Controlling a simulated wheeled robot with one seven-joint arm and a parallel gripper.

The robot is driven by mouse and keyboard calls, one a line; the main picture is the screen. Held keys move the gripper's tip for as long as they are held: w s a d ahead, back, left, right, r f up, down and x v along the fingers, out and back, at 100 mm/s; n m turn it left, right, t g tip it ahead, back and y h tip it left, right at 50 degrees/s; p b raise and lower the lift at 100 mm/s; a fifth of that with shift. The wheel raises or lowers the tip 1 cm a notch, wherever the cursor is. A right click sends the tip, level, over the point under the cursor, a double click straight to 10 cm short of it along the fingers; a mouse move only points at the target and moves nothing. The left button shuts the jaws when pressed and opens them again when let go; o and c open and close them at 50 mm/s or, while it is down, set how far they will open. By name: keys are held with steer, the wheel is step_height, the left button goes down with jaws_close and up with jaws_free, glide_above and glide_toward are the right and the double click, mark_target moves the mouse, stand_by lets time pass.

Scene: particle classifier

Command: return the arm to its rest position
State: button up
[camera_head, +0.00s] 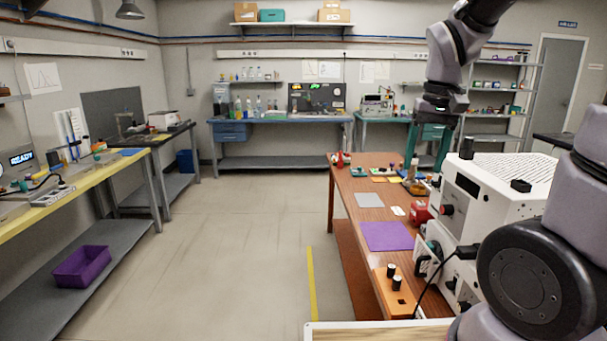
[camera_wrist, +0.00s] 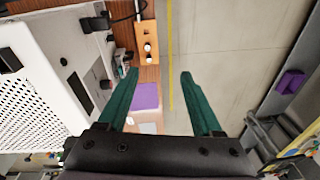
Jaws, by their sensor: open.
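My gripper (camera_head: 427,160) has two teal fingers that hang downward in the head view, above the far part of the wooden table beside the white machine. It is open. The wrist view shows the two fingers of my gripper (camera_wrist: 158,72) spread apart with nothing between them. My arm is raised and bent at the right of the head view, and its large dark joint covers part of the machine.
The white machine (camera_head: 508,175) stands on the wooden table (camera_head: 347,190) close to my arm. A purple mat (camera_head: 387,236), a grey mat (camera_head: 369,200) and an orange block (camera_head: 397,292) lie on the table. The floor (camera_head: 240,225) to the left is clear.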

steer(key=s+r+m+t+y, duration=0.1)
steer(key=s+r+m+t, duration=0.1)
steer(key=s+r+t, duration=0.4)
step_height(320, 180, up, 5)
steer(key=shift+s+a+f+m, duration=0.15)
steer(key=shift+s+a+m, duration=0.2)
steer(key=shift+s, duration=0.25)
stand_by(1.3)
